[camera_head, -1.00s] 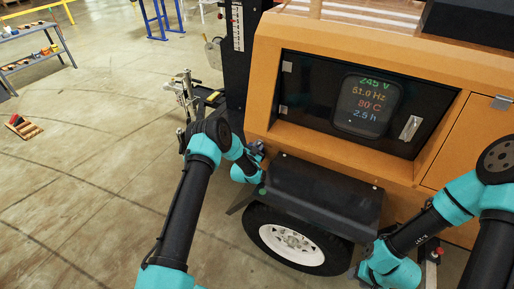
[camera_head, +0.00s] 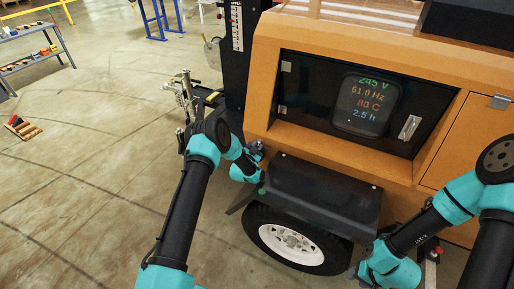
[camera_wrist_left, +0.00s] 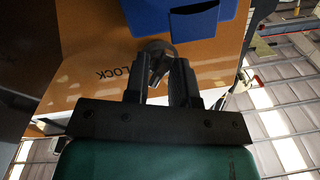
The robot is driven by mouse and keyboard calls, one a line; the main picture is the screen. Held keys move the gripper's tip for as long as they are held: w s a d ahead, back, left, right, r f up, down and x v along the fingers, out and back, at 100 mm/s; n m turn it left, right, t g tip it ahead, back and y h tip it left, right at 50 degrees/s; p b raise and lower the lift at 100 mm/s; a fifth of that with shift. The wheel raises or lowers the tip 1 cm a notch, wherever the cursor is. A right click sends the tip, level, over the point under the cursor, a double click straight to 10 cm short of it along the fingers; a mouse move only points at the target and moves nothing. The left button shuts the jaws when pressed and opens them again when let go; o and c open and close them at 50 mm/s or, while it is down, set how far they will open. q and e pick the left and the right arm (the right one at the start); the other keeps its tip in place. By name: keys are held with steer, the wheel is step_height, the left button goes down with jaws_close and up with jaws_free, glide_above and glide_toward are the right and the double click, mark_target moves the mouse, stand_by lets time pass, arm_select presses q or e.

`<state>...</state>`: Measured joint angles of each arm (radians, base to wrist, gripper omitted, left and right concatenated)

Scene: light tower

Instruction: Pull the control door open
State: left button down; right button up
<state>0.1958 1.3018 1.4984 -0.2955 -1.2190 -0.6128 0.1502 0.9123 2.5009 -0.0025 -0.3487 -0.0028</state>
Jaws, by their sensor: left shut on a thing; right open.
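The control door (camera_head: 308,97) is the dark panel in the orange housing, with a display window (camera_head: 368,105) in it. It looks closed in its recess. Its silver latch (camera_head: 410,127) is at the right and its hinges are at the left. My left gripper (camera_head: 254,150) is at the housing's left end, below the door and away from the latch. In the left wrist view its fingers (camera_wrist_left: 163,85) are shut on a round metal knob (camera_wrist_left: 158,50) beside the word LOCK. My right arm is at the lower right; its gripper fingers are not visible.
A black fender (camera_head: 320,190) and a wheel (camera_head: 290,244) sit below the door. A dark mast (camera_head: 240,60) stands to its left. An orange side panel (camera_head: 480,145) is to its right. A blue box (camera_wrist_left: 190,18) is near the knob. The floor at the left is mostly open.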

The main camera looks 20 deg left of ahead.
arm_select(q)
steer(key=shift+w+a+r+y, duration=0.25)
steer(key=shift+a+r, duration=0.2)
steer(key=shift+a, duration=0.3)
steer(key=c, duration=1.2)
jaws_free()
steer(key=shift+s+a, duration=0.1)
steer(key=shift+d+f, duration=0.1)
steer(key=shift+d, duration=0.1)
steer(key=s, duration=1.7)
steer(key=shift+s+a+f, duration=0.25)
steer(key=shift+a+f, duration=0.05)
steer(key=shift+a, duration=0.1)
